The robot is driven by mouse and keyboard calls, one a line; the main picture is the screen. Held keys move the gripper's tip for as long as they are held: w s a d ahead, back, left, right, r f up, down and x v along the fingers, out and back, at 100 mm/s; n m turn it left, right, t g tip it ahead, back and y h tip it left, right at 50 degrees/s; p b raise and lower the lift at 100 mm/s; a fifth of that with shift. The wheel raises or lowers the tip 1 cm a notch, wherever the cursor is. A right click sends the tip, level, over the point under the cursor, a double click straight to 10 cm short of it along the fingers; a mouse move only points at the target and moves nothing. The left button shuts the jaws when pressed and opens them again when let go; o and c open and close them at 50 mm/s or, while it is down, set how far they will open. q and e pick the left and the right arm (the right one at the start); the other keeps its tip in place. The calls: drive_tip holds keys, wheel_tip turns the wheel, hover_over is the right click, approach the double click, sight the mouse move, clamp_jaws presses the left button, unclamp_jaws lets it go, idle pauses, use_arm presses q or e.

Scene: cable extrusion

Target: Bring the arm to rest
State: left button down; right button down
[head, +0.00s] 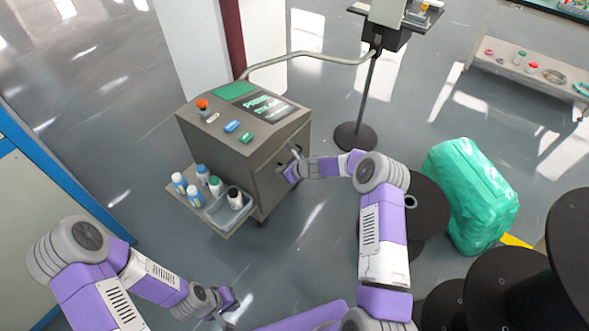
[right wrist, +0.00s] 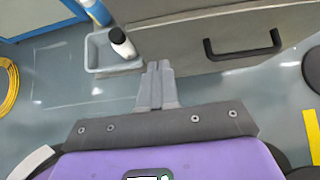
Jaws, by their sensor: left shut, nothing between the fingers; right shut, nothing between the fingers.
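My right arm comes in from the lower right in the head view. Its gripper (head: 292,170) is shut and empty, close to the right face of the grey control cabinet (head: 222,160). In the right wrist view the shut fingers (right wrist: 157,75) point at the cabinet front, left of its black handle (right wrist: 242,45). I cannot tell whether they touch it. My left gripper (head: 232,302) is shut and empty, low over the floor at the bottom of the head view.
A side shelf (head: 222,232) on the cabinet carries several bottles and a grey tray (head: 222,213). A green wrapped bundle (head: 470,195) and black reels (head: 495,285) stand at the right. A stand with a round base (head: 353,137) is behind. Open floor lies in front of the cabinet.

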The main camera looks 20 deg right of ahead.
drive_tip(key=p+v, duration=0.1)
drive_tip(key=v, duration=0.5)
drive_tip(key=shift+s, duration=0.15)
drive_tip(key=s+a+f+n+g+h+p, duration=0.1)
drive_tip(key=s+a+f+n+g, duration=0.25)
drive_tip(key=s+n, duration=0.4)
drive_tip(key=s+a+f+n+g+p, duration=0.1)
drive_tip(key=s+a+f+n+g, duration=0.25)
drive_tip(key=s, duration=0.65)
drive_tip(key=s+a+r+n+p, duration=0.1)
drive_tip(key=s+a+n, duration=0.1)
drive_tip(key=s+n, duration=0.5)
drive_tip(key=s+a+r+n, duration=0.1)
drive_tip(key=s+a+n, duration=0.1)
drive_tip(key=s+n, duration=0.6)
drive_tip(key=shift+s+a+r+p, duration=0.2)
drive_tip(key=shift+s+r+p, duration=0.2)
drive_tip(key=shift+s, duration=0.85)
